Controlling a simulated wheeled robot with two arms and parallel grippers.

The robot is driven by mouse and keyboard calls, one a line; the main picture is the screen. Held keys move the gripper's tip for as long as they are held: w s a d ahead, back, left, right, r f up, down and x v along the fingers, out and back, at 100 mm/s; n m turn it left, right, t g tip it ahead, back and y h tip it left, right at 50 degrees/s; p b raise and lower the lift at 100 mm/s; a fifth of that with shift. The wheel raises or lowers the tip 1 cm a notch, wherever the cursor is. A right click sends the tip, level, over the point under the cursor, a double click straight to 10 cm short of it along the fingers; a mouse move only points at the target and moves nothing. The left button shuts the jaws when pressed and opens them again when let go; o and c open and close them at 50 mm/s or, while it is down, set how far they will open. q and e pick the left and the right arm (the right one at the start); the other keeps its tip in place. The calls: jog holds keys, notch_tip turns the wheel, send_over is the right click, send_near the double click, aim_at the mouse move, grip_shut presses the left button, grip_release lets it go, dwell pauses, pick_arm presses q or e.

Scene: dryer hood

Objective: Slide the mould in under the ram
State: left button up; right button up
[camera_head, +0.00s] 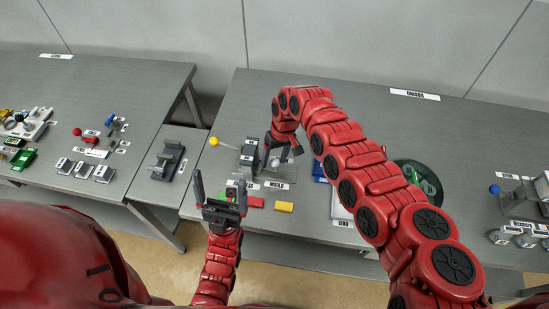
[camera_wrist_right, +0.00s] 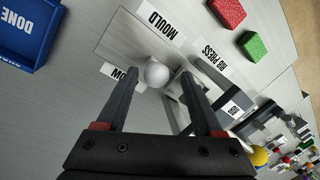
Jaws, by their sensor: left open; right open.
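The mould shows as a white ball knob (camera_wrist_right: 157,74) with a pale grey body beside it in the right wrist view; the knob also shows small in the head view (camera_head: 275,162). The press (camera_head: 249,152) is a dark grey frame with a yellow-balled lever (camera_head: 214,141) at its left. It also shows in the wrist view (camera_wrist_right: 232,104), right of the knob. My right gripper (camera_wrist_right: 160,82) is open, the knob appearing between its fingertips; contact cannot be told. My left gripper (camera_head: 220,182) is open and empty at the table's front edge, in front of the press.
A blue DONE tray (camera_wrist_right: 22,35) lies right of the press in the head view, partly behind my right arm. A red block (camera_wrist_right: 228,12), a green block (camera_wrist_right: 252,46) and a yellow block (camera_head: 284,207) lie near the front edge. The table behind the press is clear.

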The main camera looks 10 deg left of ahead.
notch_tip(320, 180, up, 17)
jog(key=w+d+b, duration=0.1)
jog(key=d+b, duration=0.1)
jog(key=b, duration=0.2)
jog(key=shift+w+d, duration=0.35)
jog(key=shift+w, duration=0.05)
